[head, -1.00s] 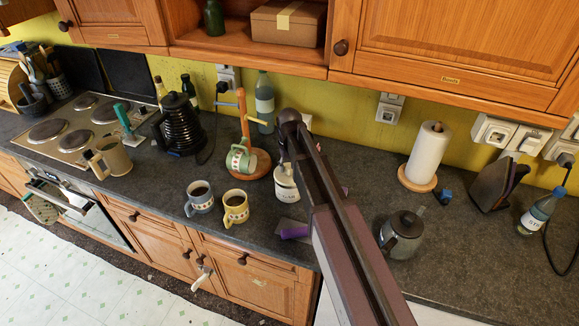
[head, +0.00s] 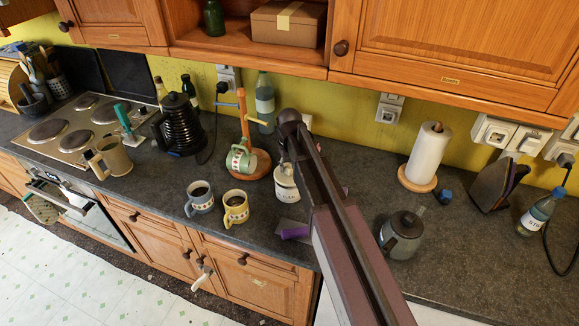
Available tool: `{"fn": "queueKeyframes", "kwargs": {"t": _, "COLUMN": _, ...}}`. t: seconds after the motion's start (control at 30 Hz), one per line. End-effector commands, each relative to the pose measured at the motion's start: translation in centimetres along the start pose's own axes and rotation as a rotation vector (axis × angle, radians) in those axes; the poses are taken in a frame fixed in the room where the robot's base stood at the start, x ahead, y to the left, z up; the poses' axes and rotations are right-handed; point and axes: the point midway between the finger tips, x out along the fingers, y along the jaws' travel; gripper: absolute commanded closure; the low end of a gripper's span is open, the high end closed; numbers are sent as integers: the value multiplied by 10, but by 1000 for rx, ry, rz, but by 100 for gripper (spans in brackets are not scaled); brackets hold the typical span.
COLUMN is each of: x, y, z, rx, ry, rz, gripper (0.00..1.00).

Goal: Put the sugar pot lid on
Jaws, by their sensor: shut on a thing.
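The sugar pot (head: 286,190) is a small cream pot with dark lettering. It stands upright on the counter, right of the mug tree, and my arm hides its right side. My gripper (head: 284,156) points down just above the pot's mouth, mostly hidden behind my own arm link. It is shut on the lid, but the lid itself is too small and covered to make out. I cannot tell whether the lid touches the rim.
A wooden mug tree (head: 259,160) with a green mug stands close left of the pot. A blue mug (head: 199,199) and a yellow mug (head: 235,209) stand in front. A purple-handled tool (head: 295,233) lies nearby. A grey metal pot (head: 402,235) stands right of my arm.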

Motion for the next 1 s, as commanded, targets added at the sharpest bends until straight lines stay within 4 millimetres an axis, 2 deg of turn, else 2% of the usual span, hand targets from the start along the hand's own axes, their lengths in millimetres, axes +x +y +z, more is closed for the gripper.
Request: {"fn": "queueKeyframes", "kwargs": {"t": 1.0, "x": 16, "y": 0, "z": 0, "rx": 0, "ry": 0, "rz": 0, "gripper": 89}}
